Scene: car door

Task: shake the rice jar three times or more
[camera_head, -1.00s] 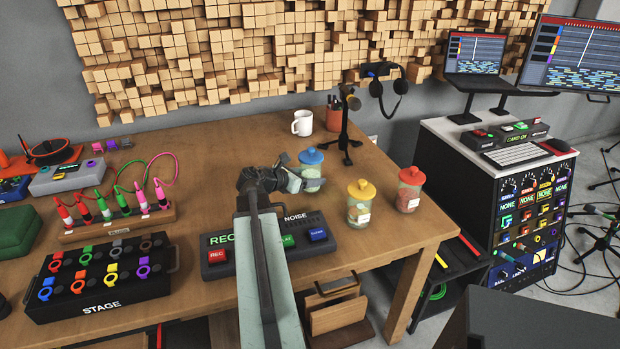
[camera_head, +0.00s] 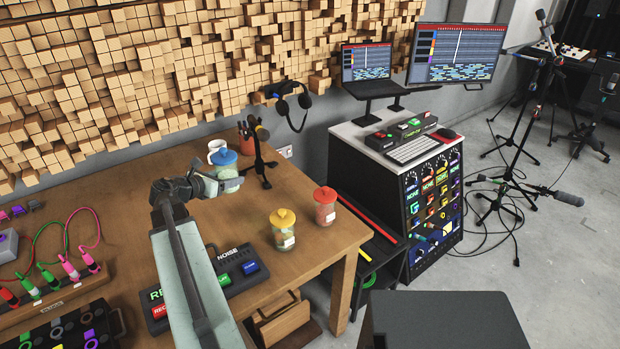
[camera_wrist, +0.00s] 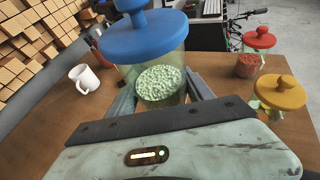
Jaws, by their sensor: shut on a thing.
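My gripper (camera_head: 218,184) is shut on a clear jar with a blue knobbed lid (camera_head: 226,163). Pale greenish-white grains show inside the held jar (camera_wrist: 161,85) in the wrist view, between my two fingers. The jar appears raised above the wooden table and in the head view overlaps the white mug behind it. A yellow-lidded jar (camera_head: 283,236) and a red-lidded jar (camera_head: 324,209) with reddish contents stand on the table to the right of my gripper. The yellow-lidded jar's contents are hard to make out. No label naming rice is readable.
The white mug (camera_head: 214,148), a small tripod microphone (camera_head: 260,155) and a pen pot (camera_head: 247,133) stand behind the held jar. A button box (camera_head: 240,272) lies near the table's front edge. A rack cabinet with a keyboard (camera_head: 412,150) stands to the right.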

